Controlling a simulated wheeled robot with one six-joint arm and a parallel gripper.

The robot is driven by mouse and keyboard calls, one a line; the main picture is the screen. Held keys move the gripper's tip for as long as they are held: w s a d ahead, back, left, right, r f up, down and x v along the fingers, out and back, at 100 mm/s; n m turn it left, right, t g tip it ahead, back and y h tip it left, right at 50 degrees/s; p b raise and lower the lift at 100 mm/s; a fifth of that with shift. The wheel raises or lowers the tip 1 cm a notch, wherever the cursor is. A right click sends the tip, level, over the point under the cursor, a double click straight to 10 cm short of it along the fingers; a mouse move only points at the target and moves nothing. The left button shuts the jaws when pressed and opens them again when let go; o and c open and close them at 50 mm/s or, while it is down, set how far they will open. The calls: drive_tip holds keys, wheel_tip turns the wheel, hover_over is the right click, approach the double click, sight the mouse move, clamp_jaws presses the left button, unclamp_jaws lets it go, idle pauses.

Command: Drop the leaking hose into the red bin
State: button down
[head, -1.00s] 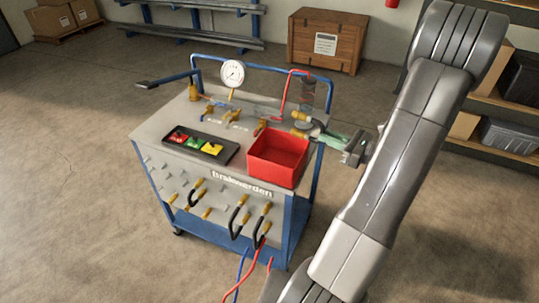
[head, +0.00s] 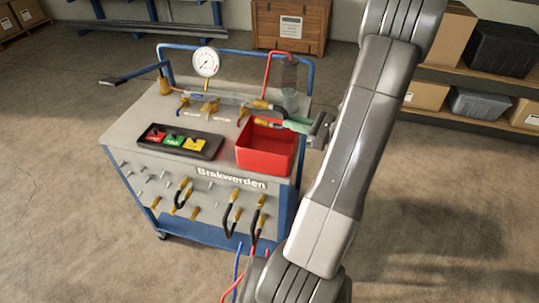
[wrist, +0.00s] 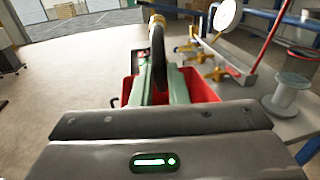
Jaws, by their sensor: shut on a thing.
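The red bin (head: 266,158) stands on the right front corner of the trolley top; its red walls also show in the wrist view (wrist: 205,88). My gripper (head: 294,124) is at the bin's right rear side, with its green fingers pointing left. It is shut on a short black hose (head: 281,109) with brass ends, bent in a loop. In the wrist view the hose (wrist: 158,55) stands between the green fingers, in front of the bin. The hose appears to be over the bin's rear part; its height above the rim is hard to tell. No leak is visible.
A black tray (head: 180,142) with red, green and yellow pieces lies left of the bin. A pressure gauge (head: 206,62), brass valves (head: 209,107) and a blue rail (head: 240,50) stand behind. More hoses (head: 231,216) hang on the trolley front. A spool (wrist: 291,93) stands nearby.

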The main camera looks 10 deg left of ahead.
drive_tip(key=shift+f+b, duration=0.3)
drive_tip(key=shift+f, duration=0.5)
drive_tip(key=c, duration=1.3)
unclamp_jaws()
drive_tip(key=shift+c, duration=0.2)
drive_tip(key=shift+d, duration=0.1)
drive_tip(key=b+v, duration=0.2)
drive_tip(key=v, duration=1.1)
drive_tip(key=shift+d, duration=0.35)
